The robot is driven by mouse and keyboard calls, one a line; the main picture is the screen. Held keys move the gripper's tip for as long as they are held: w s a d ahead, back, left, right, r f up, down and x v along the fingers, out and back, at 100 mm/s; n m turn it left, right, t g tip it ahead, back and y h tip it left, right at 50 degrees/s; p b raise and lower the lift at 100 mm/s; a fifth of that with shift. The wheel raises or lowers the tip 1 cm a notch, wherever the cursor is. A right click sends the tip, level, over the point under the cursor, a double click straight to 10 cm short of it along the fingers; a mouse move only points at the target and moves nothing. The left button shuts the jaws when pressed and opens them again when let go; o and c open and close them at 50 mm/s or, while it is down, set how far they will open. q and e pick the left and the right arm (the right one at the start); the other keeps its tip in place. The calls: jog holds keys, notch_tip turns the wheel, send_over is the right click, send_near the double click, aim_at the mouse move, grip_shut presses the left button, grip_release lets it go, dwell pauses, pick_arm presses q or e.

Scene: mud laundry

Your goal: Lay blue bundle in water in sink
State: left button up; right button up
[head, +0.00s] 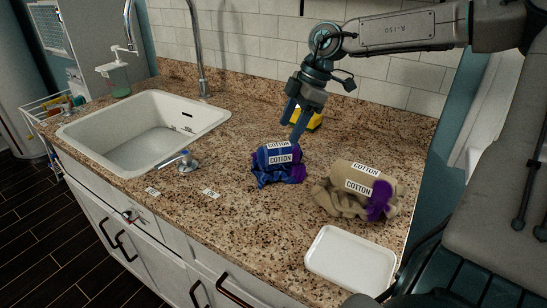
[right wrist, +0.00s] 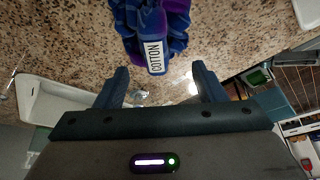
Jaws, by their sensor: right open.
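The blue bundle (head: 272,174), a rolled dark blue cloth with purple parts and white COTTON labels, lies on the granite counter right of the sink. It also shows at the top of the right wrist view (right wrist: 153,22). The white sink (head: 72,130) is set into the counter at left; I cannot tell whether water is in it. My right gripper (head: 293,122) is above and just behind the bundle, pointing down. In the right wrist view its fingers (right wrist: 163,85) are apart with nothing between them, and the bundle is beyond them. My left gripper is not in view.
A beige bundle (head: 345,192) with a purple patch lies right of the blue one. A white tray (head: 350,262) is at the front right. A yellow object (head: 314,121) is behind my gripper. A blue-and-metal item (head: 184,162) and a tall faucet (head: 200,60) are by the sink.

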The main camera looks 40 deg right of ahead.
aim_at(280, 144)
jog(key=x, duration=0.2)
jog(key=shift+a+f, duration=0.15)
jog(key=shift+f, duration=0.05)
jog(key=shift+w+p+x, duration=0.2)
jog(key=shift+p+x, duration=0.1)
jog(key=shift+x, duration=1.05)
jog(key=shift+w+p+x, duration=0.2)
jog(key=shift+p+x, duration=0.1)
jog(key=shift+x, duration=1)
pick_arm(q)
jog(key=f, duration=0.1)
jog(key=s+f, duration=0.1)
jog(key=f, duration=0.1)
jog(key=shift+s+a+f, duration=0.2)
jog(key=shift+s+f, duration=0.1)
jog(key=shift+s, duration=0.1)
pick_arm(e)
jog(key=c, duration=1.1)
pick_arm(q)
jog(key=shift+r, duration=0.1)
pick_arm(e)
jog(key=shift+d+r, duration=0.2)
jog(key=shift+d, duration=0.05)
